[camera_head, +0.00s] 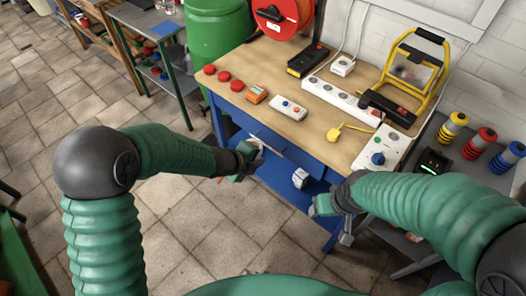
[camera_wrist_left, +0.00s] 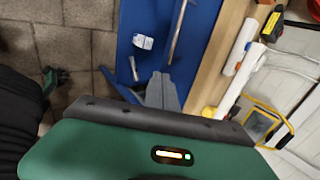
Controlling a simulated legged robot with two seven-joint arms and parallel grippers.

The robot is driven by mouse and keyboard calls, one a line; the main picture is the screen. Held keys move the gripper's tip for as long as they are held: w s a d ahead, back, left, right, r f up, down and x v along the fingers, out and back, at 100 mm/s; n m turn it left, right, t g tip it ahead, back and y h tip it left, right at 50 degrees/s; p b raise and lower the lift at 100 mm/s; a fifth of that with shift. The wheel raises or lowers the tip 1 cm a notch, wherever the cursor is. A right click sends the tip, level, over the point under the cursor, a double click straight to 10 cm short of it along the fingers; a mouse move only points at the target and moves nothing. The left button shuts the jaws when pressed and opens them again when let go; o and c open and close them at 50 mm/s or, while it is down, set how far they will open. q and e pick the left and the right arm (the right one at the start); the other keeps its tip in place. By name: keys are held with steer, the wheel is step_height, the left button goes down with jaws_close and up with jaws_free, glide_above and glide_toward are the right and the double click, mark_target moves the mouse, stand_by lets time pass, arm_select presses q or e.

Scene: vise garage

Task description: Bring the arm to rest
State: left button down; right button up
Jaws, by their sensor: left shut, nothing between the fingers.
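My left gripper (camera_head: 256,146) reaches in from the left and hangs in front of the workbench, below the level of its top. Its grey fingers also show in the left wrist view (camera_wrist_left: 164,92), closed together with nothing between them, over the blue lower shelf (camera_wrist_left: 150,25). My right gripper (camera_head: 346,237) points down near the bench's front right corner; its fingers are small and partly hidden, so I cannot tell whether they are open. Both arms are bent in front of me, and neither gripper visibly holds anything.
The wooden bench top (camera_head: 262,72) carries red buttons (camera_head: 224,76), a control box (camera_head: 288,108), a power strip (camera_head: 342,100), a yellow plug (camera_head: 335,134) and a yellow work lamp (camera_head: 414,70). A side table (camera_head: 440,213) with coloured spools stands right. Tiled floor (camera_head: 165,230) is open left.

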arm_select(q)
steer(key=s+a+r+n+y+p, duration=0.1)
steer(key=s+a+r+n+y, duration=0.1)
steer(key=a+n, duration=0.5)
steer(key=s+a+r+n+y+p, duration=0.1)
steer(key=s+a+r+n+y, duration=0.1)
steer(key=a+n, duration=0.5)
steer(key=s+a+r+n+g, duration=0.1)
steer(key=s+a+n, duration=0.3)
steer(key=s+n, duration=0.2)
steer(key=s+a+r+n+g+y, duration=0.1)
steer(key=s+a+n+g, duration=0.1)
steer(key=s+a+n, duration=0.3)
steer(key=s+n, duration=0.2)
steer(key=s, duration=0.2)
steer(key=shift+s+r+y+p, duration=0.15)
steer(key=shift+r+y+p, duration=0.05)
steer(key=shift+y+p, duration=0.1)
arm_select(e)
steer(key=a+r, duration=0.1)
steer(key=r, duration=0.1)
steer(key=shift+w+a+r, duration=0.1)
steer(key=shift+a+r, duration=0.25)
steer(key=shift+r, duration=0.05)
arm_select(q)
steer(key=shift+d, duration=0.2)
arm_select(e)
steer(key=shift+d, duration=0.25)
